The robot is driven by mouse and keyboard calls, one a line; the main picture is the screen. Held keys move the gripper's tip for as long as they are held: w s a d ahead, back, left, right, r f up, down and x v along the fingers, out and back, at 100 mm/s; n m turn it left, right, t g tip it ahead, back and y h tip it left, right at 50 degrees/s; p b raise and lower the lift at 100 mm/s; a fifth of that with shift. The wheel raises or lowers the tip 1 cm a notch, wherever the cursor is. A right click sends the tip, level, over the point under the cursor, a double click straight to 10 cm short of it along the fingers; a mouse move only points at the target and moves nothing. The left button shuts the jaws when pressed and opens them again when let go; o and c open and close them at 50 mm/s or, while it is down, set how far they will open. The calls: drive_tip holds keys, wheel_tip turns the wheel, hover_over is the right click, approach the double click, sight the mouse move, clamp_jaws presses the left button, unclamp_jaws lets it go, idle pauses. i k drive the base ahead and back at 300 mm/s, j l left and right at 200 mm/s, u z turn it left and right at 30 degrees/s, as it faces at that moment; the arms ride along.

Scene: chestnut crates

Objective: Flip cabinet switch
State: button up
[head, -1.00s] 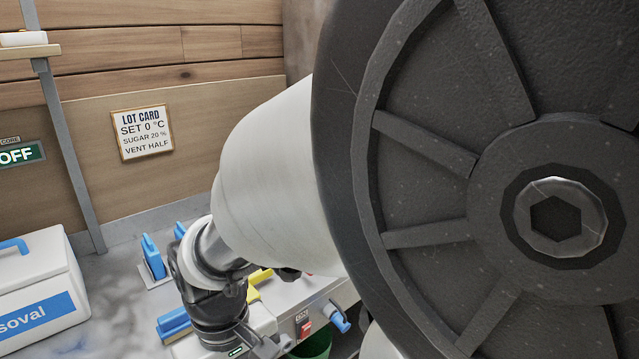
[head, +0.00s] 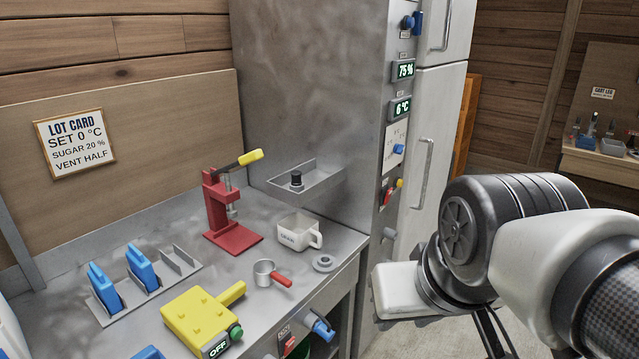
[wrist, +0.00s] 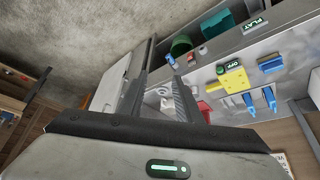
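The tall grey metal cabinet (head: 310,80) stands behind the bench in the head view. Its narrow front carries a lit 75 % display (head: 404,69), a 6 °C display (head: 401,108) and a red switch (head: 387,194) beside a yellow knob (head: 399,183). Whether the switch is up or down is too small to tell. My gripper's pale hand is in front of the cabinet, lower right, apart from the switch; its fingers are not clear there. In the wrist view my gripper (wrist: 161,57) is open, with nothing visible between its fingers.
The bench (head: 150,255) holds a red press (head: 222,205), white mug (head: 300,232), small pan (head: 266,272), yellow block (head: 203,312) and blue-handled pieces (head: 142,266). A lot card (head: 74,142) reads SET 0 °C. A fridge-like white door (head: 436,150) adjoins the cabinet. Floor shows at right.

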sight(389, 194)
drive_tip(key=i+z, duration=0.4)
drive_tip(key=i, duration=0.2)
drive_tip(key=i+l+u, duration=0.1)
drive_tip(key=l, duration=0.15)
drive_tip(key=i+l+u, duration=0.1)
drive_tip(key=l, duration=0.15)
